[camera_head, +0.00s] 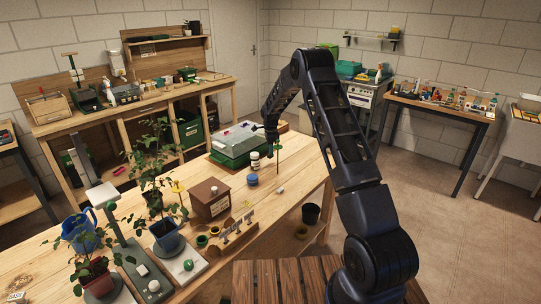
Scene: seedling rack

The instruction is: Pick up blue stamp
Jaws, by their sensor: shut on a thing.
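My gripper (271,150) hangs over the far part of the wooden bench, just right of a clear-lidded green box. It is small and dark in this view. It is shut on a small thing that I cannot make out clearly. I cannot pick out the blue stamp with certainty. A low round blue thing (252,180) stands on the bench, left of and nearer than my gripper. A small jar with a white label (255,161) stands just behind it.
The clear-lidded green box (232,151) stands behind. A thin green stake (278,158) rises close to my gripper's right. A brown wooden box (210,199) and potted plants (166,234) stand nearer. The bench's right side (300,165) is mostly clear.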

